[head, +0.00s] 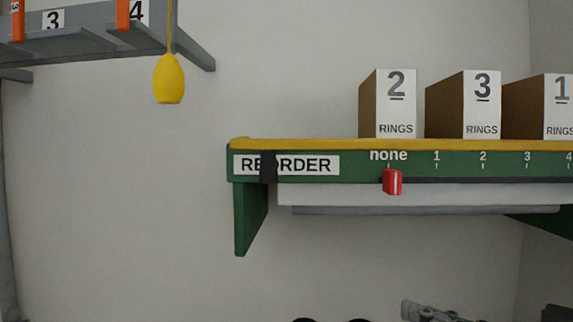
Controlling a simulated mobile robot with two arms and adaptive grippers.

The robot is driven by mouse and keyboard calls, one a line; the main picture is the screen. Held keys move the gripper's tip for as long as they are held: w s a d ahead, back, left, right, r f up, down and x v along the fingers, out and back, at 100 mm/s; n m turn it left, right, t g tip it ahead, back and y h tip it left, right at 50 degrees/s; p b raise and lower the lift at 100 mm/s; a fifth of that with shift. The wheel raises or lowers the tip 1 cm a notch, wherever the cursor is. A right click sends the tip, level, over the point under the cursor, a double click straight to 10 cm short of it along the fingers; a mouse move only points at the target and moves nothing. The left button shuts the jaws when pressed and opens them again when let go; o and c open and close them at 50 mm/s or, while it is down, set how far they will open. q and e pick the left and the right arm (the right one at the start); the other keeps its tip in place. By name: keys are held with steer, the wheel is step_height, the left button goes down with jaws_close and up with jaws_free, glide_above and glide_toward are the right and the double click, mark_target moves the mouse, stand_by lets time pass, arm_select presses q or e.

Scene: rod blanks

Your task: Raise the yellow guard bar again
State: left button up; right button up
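A yellow bar (420,145) runs along the top front edge of the green shelf (252,215), from its left end to the right picture edge. It lies level, just above the green front strip and at the foot of the boxes. A yellow pull knob (169,79) hangs on a yellow cord at upper left, clear of the shelf. A grey jointed piece (430,312) at the bottom edge may be part of my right gripper; its fingertips cannot be made out. My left gripper is not in view.
Cardboard ring boxes labelled 2 (397,104), 3 (482,104) and 1 (560,105) stand on the shelf. A red slider (392,182) sits under "none" on the REORDER scale. A grey rack (90,35) is at upper left. The wall between is clear.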

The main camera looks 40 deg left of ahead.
mark_target(275, 164)
steer(key=s+a+r+n+g+y, duration=0.1)
steer(key=s+r+n+g, duration=0.1)
steer(key=s+r, duration=0.6)
steer(key=s+a+r+n+g+y, duration=0.15)
steer(key=s+r, duration=0.25)
steer(key=r, duration=0.7)
steer(key=shift+n+g+h, duration=0.35)
steer(key=shift+n+g, duration=0.1)
steer(key=shift+g, duration=0.1)
steer(key=a, duration=0.3)
steer(key=a+p, duration=0.1)
steer(key=a, duration=0.3)
steer(key=a+p, duration=0.1)
steer(key=a, duration=0.2)
steer(key=shift+w+a+r, duration=0.3)
steer(key=shift+r, duration=0.1)
steer(key=shift+a+p, duration=0.3)
steer(key=shift+a, duration=0.15)
jaws_close()
